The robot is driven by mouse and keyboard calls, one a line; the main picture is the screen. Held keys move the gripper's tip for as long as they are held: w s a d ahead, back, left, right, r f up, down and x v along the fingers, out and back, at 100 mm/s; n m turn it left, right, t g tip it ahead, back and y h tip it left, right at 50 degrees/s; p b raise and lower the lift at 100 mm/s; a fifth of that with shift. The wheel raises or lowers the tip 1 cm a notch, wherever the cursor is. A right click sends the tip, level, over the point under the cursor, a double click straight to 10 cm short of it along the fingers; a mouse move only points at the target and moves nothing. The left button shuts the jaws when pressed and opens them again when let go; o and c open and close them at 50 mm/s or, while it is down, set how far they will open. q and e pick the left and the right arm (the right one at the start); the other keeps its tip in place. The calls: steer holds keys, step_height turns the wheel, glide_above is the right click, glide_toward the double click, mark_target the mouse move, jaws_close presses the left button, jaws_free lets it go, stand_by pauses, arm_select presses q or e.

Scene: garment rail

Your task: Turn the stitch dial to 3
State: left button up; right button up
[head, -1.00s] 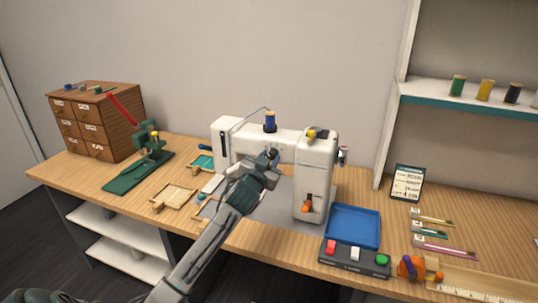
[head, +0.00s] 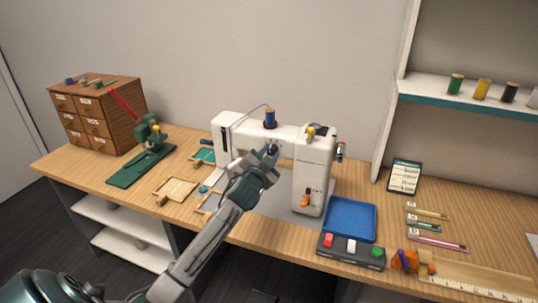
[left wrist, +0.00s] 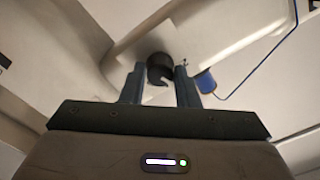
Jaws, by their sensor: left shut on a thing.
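The white sewing machine (head: 312,160) stands on the wooden table. The stitch dial is a dark round knob on its front; it shows between the fingers in the left wrist view (left wrist: 160,66). My left gripper (head: 271,152) is at the machine's front, and its two fingers (left wrist: 160,84) are shut on the dial, one on each side. In the head view the gripper largely hides the dial. I cannot read any numbers around it or tell which way it points. My right gripper is not in view.
A blue spool (head: 270,118) sits on top of the machine, with thread running from it. A blue tray (head: 351,219) and a button box (head: 351,251) lie to the right. A green press (head: 145,160) and wooden drawers (head: 98,115) stand at the left.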

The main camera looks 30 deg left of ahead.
arm_select(q)
steer(key=o, duration=1)
steer(key=b+v, duration=0.2)
steer(key=v, duration=0.9)
steer(key=shift+b, duration=0.3)
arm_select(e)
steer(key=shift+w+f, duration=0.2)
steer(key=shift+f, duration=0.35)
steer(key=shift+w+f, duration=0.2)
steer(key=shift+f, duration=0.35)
arm_select(q)
steer(key=shift+w+f, duration=0.1)
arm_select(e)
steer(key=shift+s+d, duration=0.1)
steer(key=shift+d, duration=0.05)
